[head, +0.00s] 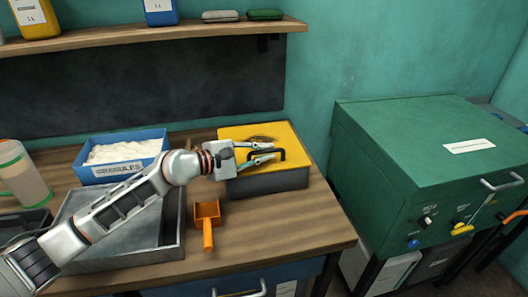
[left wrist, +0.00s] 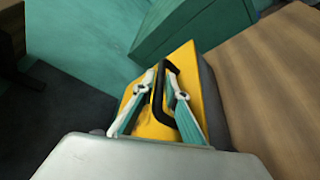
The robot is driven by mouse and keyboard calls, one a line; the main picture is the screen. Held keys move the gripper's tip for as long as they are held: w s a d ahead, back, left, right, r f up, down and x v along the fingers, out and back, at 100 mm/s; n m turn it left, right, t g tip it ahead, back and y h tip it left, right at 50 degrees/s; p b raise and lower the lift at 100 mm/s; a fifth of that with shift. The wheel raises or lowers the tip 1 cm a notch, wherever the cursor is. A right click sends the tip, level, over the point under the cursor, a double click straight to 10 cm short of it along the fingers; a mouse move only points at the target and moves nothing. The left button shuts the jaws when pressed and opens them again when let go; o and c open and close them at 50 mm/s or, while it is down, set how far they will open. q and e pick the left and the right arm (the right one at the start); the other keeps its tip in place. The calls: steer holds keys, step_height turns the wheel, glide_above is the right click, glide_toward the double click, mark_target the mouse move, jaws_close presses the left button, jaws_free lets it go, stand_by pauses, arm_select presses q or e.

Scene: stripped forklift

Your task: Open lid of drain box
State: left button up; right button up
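The drain box (head: 270,180) is a dark grey box with a yellow lid (head: 285,137), standing at the right end of the wooden bench. The lid looks closed and carries a black bar handle (head: 282,154). In the left wrist view, the handle (left wrist: 164,88) runs between the two fingers. My left gripper (head: 272,152) is at the handle, its fingers spread on either side. I cannot tell whether either finger touches it. Part of the lid is hidden by the gripper. My right gripper is not in view.
A blue bin of white granules (head: 122,167), a grey tray (head: 165,256) and an orange scoop (head: 207,222) are on the bench to the left. A green cabinet (head: 420,150) stands close on the right. A shelf (head: 160,32) runs above the back.

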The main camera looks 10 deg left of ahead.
arm_select(q)
jaws_close()
steer(key=shift+r, duration=0.2)
steer(key=r+p, duration=0.1)
steer(key=w+r+n+p, duration=0.1)
steer(key=r, duration=0.1)
steer(key=r+n+g, duration=0.1)
steer(key=r, duration=0.1)
steer(key=shift+w+a+r+p, duration=0.2)
steer(key=shift+w+a+p, duration=0.15)
steer(key=shift+w+p, duration=0.05)
steer(key=w+a+r+n+g+b, duration=0.1)
steer(key=w+r+n+g, duration=0.1)
steer(key=r, duration=0.4)
steer(key=shift+w+a+r+n, duration=0.25)
steer(key=shift+w+n, duration=0.25)
steer(key=shift+w, duration=0.85)
steer(key=shift+o, duration=1.9)
jaws_free()
steer(key=shift+f, duration=0.1)
